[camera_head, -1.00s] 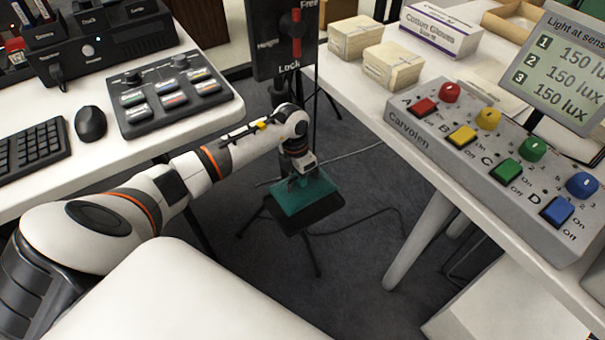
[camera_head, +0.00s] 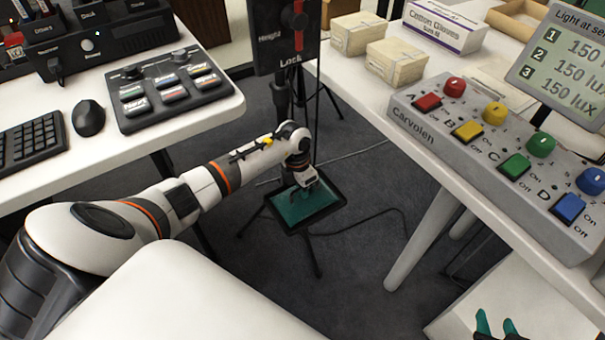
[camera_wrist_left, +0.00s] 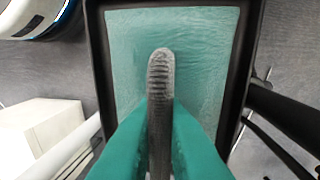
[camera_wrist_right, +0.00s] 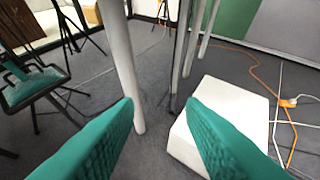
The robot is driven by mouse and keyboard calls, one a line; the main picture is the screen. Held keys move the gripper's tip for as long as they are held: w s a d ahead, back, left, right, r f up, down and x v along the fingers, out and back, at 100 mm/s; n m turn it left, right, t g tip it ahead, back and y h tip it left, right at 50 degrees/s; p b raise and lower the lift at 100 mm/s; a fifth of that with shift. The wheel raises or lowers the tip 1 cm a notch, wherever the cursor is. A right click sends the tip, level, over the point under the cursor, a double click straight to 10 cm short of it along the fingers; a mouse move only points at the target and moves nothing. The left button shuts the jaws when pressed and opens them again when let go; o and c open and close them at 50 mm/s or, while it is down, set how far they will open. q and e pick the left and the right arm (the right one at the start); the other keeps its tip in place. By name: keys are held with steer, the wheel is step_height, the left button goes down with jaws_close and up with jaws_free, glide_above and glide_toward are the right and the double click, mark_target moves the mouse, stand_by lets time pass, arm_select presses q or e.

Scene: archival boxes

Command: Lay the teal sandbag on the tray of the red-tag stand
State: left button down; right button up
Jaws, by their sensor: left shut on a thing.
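The teal sandbag (camera_head: 312,207) lies flat inside the black-rimmed tray (camera_head: 344,201) of a low tripod stand. In the left wrist view the sandbag (camera_wrist_left: 205,70) sits within the dark tray rim (camera_wrist_left: 245,60). My left gripper (camera_head: 302,184) is over the bag, and its teal fingers (camera_wrist_left: 160,135) are shut on the bag's dark ribbed handle (camera_wrist_left: 160,75). My right gripper (camera_head: 497,327) is open and empty at the bottom right, away from the tray. Its fingers are apart in the right wrist view (camera_wrist_right: 160,112). I cannot make out a red tag on the stand.
A panel marked Height and Lock (camera_head: 286,35) stands behind the tray. The left desk (camera_head: 200,120) holds a keypad and mouse. The right table (camera_head: 350,85) carries a coloured-button console (camera_head: 490,150). A white box (camera_wrist_right: 225,120) stands on the floor near my right gripper.

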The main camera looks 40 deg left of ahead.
steer(key=shift+w+r, duration=0.15)
arm_select(q)
steer(key=c, duration=1.5)
jaws_free()
steer(key=shift+f, duration=0.1)
arm_select(e)
steer(key=shift+a+r, duration=0.1)
